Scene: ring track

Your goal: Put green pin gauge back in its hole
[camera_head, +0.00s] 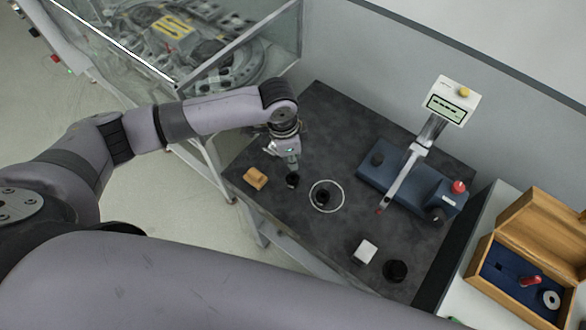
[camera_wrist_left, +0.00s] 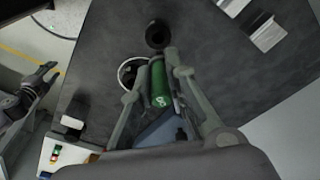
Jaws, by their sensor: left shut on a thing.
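My left gripper (camera_head: 291,163) points down over the dark table, above its left part. In the left wrist view, the gripper (camera_wrist_left: 157,82) is shut on the green pin gauge (camera_wrist_left: 160,90), a green cylinder with pale marks at one end. The pin cannot be made out clearly in the head view. An open wooden case (camera_head: 547,228) with a blue insert stands at the far right, well away from the gripper. It holds a red pin (camera_head: 530,281), and a dark recess (camera_head: 498,267) shows in the insert. My right gripper (camera_wrist_left: 38,85) shows small at the left of the wrist view.
A black ring (camera_head: 292,180) lies just below the left gripper, and another dark ring (camera_head: 322,198) sits inside a white circle. A wooden block (camera_head: 255,178), a white block (camera_head: 364,251), a black disc (camera_head: 395,271) and a blue measuring instrument (camera_head: 400,185) also occupy the table.

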